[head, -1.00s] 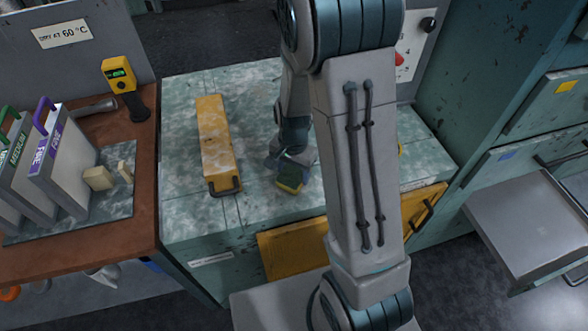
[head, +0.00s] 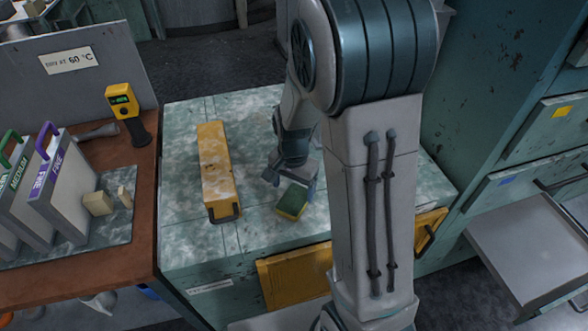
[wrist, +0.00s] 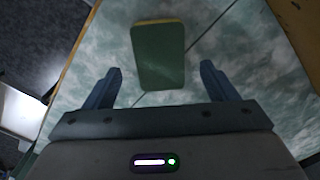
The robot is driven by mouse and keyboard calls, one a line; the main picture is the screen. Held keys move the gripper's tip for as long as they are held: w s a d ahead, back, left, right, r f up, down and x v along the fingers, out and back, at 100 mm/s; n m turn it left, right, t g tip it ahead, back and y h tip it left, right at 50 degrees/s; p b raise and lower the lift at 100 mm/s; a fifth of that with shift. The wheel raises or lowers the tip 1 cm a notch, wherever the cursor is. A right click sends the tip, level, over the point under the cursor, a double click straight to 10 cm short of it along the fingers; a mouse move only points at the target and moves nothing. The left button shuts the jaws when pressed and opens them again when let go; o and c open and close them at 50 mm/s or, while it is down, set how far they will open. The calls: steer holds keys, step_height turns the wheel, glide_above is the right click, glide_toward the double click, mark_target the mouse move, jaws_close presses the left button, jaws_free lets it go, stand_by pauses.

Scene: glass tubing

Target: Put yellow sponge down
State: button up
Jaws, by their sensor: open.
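The yellow sponge (head: 291,203) has a green top face and lies on the mottled green-white worktop (head: 255,228). In the wrist view the sponge (wrist: 158,58) shows its green face with a thin yellow edge, beyond the fingertips. My gripper (head: 290,178) is just behind the sponge in the head view.
A long yellow box with a dark handle (head: 215,170) lies on the worktop left of the sponge. A brown bench (head: 125,235) with upright labelled slabs stands at the left. Drawers (head: 525,225) are pulled out at the right. The worktop in front of the sponge is clear.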

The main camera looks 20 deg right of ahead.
mark_target(293, 199)
step_height(293, 199, up, 7)
steer(key=s+r+n+t, duration=0.3)
steer(key=s+r+n, duration=0.6)
steer(key=s, duration=0.5)
steer(key=shift+s+d, duration=0.15)
steer(key=shift+d, duration=0.05)
steer(key=shift+r, duration=0.1)
stand_by(0.8)
